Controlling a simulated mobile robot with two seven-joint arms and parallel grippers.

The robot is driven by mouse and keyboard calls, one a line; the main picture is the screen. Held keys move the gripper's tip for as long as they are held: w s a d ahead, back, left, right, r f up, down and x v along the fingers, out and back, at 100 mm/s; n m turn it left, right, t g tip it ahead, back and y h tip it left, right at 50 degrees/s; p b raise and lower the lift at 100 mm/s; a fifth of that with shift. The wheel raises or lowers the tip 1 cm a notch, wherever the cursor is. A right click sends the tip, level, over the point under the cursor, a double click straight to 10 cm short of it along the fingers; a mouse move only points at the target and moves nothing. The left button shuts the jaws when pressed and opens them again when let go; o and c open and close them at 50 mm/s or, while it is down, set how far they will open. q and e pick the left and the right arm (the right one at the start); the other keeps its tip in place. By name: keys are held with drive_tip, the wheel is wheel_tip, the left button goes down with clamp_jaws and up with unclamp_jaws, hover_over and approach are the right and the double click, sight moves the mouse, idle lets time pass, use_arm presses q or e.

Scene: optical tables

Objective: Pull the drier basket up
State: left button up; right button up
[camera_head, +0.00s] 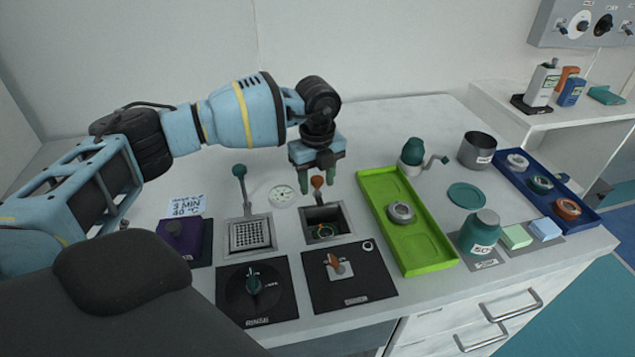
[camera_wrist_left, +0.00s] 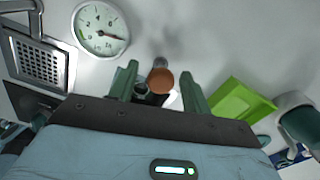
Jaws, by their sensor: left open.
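The drier basket's orange-brown knob (camera_head: 317,181) stands on a handle at the back of a square metal well (camera_head: 328,236). Inside the well, low down, a small ring-shaped part with teal shows; the basket itself is mostly in shadow. My left gripper (camera_head: 319,180) points down, open, with its green fingers on either side of the knob. In the left wrist view the orange-brown knob (camera_wrist_left: 160,80) lies between the two fingertips (camera_wrist_left: 158,88), with gaps visible beside it. My right gripper is not in view.
Left of the well is a perforated metal basket (camera_head: 249,236) with a green-knobbed handle (camera_head: 239,173). A round dial (camera_head: 282,194) lies behind. Black control panels (camera_head: 347,291) sit in front. A lime green tray (camera_head: 428,257) with a metal ring is close on the right.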

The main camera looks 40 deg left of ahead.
use_arm(q)
drive_tip(key=shift+f, duration=0.55)
clamp_jaws()
drive_tip(key=shift+r, duration=0.1)
